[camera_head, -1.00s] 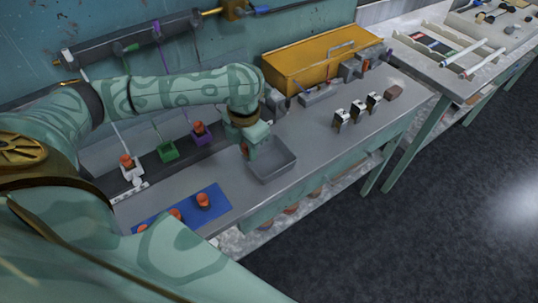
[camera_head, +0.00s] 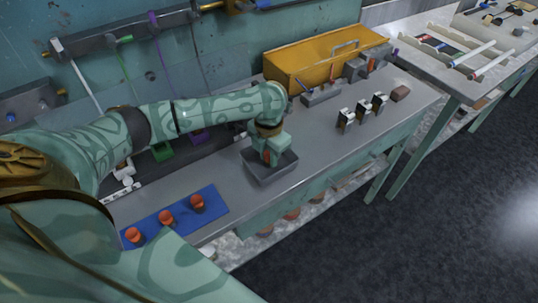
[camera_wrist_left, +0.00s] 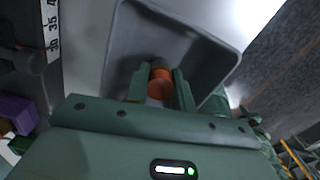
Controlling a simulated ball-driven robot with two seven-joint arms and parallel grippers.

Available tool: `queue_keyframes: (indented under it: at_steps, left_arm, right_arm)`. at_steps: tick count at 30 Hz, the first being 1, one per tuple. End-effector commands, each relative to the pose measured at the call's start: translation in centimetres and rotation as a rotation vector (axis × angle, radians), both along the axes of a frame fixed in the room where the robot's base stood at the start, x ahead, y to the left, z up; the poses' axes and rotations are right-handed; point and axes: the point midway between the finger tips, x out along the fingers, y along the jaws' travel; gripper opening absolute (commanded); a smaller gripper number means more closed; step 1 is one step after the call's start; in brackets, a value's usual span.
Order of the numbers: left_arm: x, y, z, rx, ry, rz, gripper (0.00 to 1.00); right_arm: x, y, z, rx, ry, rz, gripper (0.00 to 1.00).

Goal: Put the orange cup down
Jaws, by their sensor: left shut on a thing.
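My left gripper (camera_head: 267,160) is over the grey tray (camera_head: 283,178) on the bench. In the left wrist view the gripper (camera_wrist_left: 160,92) is shut on an orange cup (camera_wrist_left: 160,84), one finger on each side of it. The cup is over the inside of the tray (camera_wrist_left: 228,62); I cannot tell whether it touches the tray floor. In the head view the gripper mostly hides this cup. My right gripper is not in view.
A yellow toolbox (camera_head: 310,72) stands behind the tray against the wall. Small metal clamps (camera_head: 362,110) and a brown block (camera_head: 401,93) stand to the right. A green holder (camera_head: 162,152) sits behind my arm. The bench right of the tray is clear.

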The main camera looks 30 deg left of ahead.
Motion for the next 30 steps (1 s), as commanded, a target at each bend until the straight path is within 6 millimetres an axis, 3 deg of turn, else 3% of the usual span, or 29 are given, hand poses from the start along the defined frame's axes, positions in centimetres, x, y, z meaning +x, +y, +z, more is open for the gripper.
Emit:
queue_keyframes:
  at_steps: [3,4,6,17,30]
  left_arm:
    - [0.0,0.0,-0.4,0.0,0.001,0.001,0.0]
    - [0.0,0.0,-0.3,0.0,0.0,0.001,0.32]
    - [0.0,0.0,-0.3,0.0,0.0,0.001,0.46]
    - [0.0,0.0,0.6,0.001,-0.001,-0.001,0.46]
    - [0.0,0.0,10.3,-0.001,-0.003,0.0,0.46]
  right_arm:
    - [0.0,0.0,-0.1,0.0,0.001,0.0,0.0]
    - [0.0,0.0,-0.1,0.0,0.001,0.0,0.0]
    - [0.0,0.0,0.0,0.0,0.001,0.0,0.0]
    - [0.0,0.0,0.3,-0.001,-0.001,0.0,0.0]
    - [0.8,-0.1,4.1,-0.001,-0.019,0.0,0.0]
